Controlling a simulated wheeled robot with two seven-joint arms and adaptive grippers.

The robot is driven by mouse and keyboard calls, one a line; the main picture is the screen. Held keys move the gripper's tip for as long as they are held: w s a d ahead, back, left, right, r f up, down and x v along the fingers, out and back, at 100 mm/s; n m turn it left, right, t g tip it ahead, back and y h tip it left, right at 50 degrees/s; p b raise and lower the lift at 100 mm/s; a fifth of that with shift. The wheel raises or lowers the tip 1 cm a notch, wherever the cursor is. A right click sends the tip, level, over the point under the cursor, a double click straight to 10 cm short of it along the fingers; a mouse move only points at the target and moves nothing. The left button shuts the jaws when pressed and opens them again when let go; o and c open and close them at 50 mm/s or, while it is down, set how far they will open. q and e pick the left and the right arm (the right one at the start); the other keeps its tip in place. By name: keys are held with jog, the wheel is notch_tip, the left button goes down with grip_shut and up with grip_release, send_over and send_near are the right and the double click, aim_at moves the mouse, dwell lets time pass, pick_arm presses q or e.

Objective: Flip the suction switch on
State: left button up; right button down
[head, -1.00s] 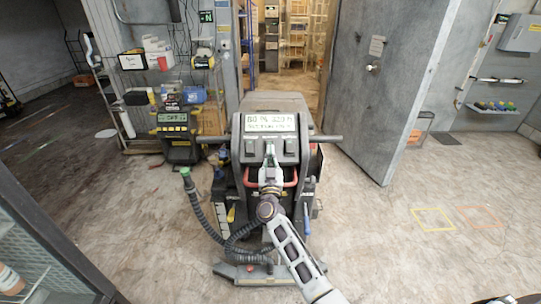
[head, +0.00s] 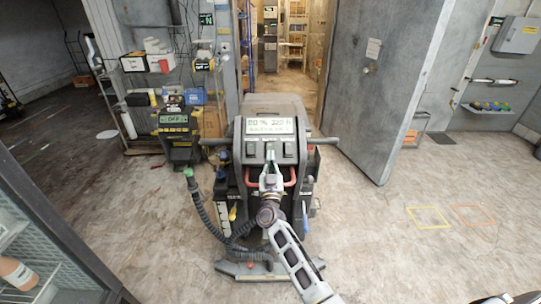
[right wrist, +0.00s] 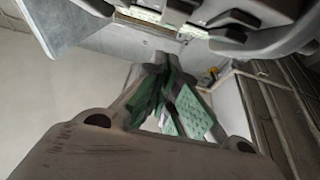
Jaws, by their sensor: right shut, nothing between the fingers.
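A scrubber-like floor machine (head: 272,110) stands in the middle of the head view, its control panel (head: 290,137) facing me. Dark switches sit in a row below the display, one at left (head: 250,149) and one at right (head: 290,149). My right gripper (head: 270,153) is shut and empty, its fingertips pointing up at the middle of this row and covering part of it. Whether they touch a switch I cannot tell, nor can I read the switch labels. In the right wrist view the green-padded fingers (right wrist: 172,98) are close under the machine's panel edge (right wrist: 150,38). My left gripper is not shown.
Handlebars (head: 322,140) stick out on both sides of the panel, and a red bar (head: 291,183) lies below it. A black hose (head: 197,205) hangs at the left. A grey door (head: 385,90) stands open behind at right.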

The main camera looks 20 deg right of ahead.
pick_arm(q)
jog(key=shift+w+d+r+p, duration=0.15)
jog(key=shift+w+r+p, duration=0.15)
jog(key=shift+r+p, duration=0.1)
pick_arm(e)
jog(key=f+v, duration=0.1)
jog(key=v, duration=0.7)
jog(key=shift+w+f, duration=0.3)
jog(key=shift+w, duration=0.05)
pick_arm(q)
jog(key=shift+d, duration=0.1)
pick_arm(e)
jog(key=shift+d, duration=0.1)
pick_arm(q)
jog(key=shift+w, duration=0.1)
